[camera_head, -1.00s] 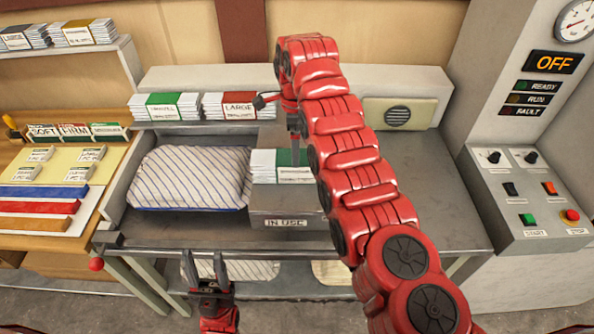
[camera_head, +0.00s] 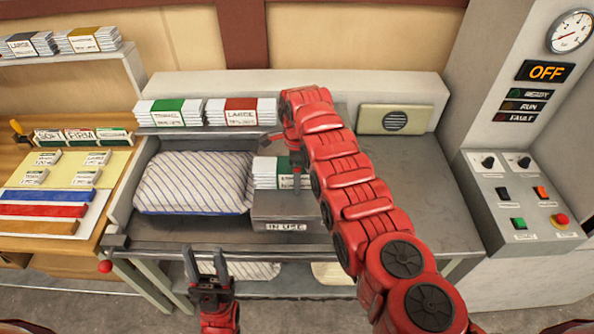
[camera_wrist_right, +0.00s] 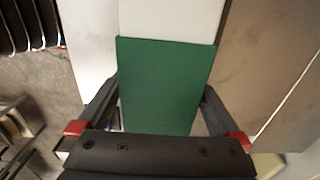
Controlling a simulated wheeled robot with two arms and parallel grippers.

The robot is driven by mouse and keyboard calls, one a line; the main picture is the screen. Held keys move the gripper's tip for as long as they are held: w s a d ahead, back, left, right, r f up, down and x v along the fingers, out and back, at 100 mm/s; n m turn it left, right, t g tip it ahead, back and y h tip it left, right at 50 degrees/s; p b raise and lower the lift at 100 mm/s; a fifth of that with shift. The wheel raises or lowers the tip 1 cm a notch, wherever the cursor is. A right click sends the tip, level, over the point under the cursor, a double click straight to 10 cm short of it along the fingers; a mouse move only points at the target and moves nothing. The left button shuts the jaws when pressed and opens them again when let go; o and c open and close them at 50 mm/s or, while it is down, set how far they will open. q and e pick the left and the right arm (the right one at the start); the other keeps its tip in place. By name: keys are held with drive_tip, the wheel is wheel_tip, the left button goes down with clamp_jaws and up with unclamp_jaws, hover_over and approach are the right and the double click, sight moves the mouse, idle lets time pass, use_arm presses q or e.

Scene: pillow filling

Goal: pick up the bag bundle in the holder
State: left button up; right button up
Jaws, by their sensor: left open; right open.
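The bag bundle (camera_head: 265,172), white with a green band, lies on the grey holder marked IN USE (camera_head: 268,209). My right gripper (camera_head: 297,181) reaches down over the bundle's right part from above. In the right wrist view the green band (camera_wrist_right: 165,85) lies between the two open fingers, one on each side, and no grip shows. The bundle's right end is partly hidden by my gripper and arm. My left gripper (camera_head: 207,264) is open and empty in front of the table's front edge.
A striped pillow (camera_head: 195,182) lies left of the holder. Bundles with green (camera_head: 168,112) and red (camera_head: 240,111) bands stand on the ledge behind. A control panel (camera_head: 524,195) stands at the right. The tabletop right of my arm is clear.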

drive_tip(key=c, duration=1.6)
drive_tip(key=shift+r, duration=0.1)
